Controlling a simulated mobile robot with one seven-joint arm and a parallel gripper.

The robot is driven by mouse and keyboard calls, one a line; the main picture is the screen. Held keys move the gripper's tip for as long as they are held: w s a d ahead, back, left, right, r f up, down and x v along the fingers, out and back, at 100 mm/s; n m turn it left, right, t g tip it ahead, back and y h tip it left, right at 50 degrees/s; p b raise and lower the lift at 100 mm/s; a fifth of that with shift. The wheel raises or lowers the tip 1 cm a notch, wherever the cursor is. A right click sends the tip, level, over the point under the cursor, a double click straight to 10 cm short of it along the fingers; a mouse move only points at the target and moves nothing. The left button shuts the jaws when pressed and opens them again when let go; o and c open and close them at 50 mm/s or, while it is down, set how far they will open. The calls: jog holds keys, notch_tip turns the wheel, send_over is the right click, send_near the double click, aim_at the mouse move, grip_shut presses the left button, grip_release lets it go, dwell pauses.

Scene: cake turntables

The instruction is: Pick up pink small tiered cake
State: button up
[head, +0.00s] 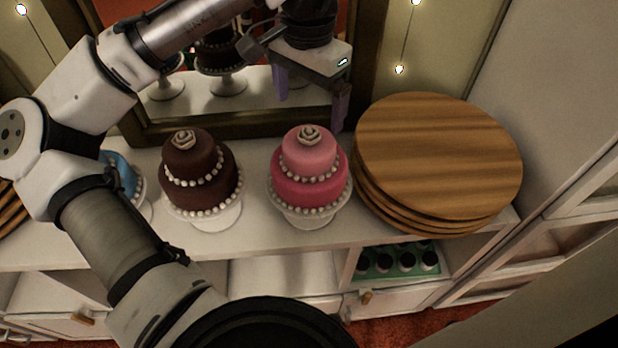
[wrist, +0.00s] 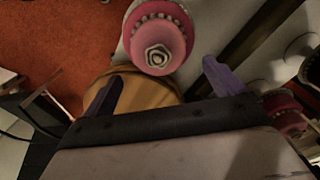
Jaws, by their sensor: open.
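The pink small tiered cake (head: 309,170) stands upright on a white pedestal stand (head: 305,217) on the shelf. It has two pink tiers, pearl-like beads and a rosette on top. In the wrist view the same cake (wrist: 158,38) is seen from above, beyond the fingertips and between their lines. My gripper (head: 310,108) is open and empty, above and behind the cake in the head view, near the mirror. Its two purple fingers (wrist: 163,78) are spread apart and do not touch the cake.
A brown tiered cake (head: 203,172) stands to the left on its own stand. A blue cake (head: 122,175) is partly hidden by my arm. A stack of round wooden boards (head: 440,155) is close on the right. A framed mirror (head: 235,90) stands behind, reflecting cakes.

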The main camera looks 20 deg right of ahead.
aim_at(310, 131)
jog(key=shift+s+f+p, duration=0.2)
jog(key=shift+f+p, duration=0.5)
jog(key=shift+f, duration=2.85)
jog(key=shift+r, duration=0.1)
jog(key=c, duration=2)
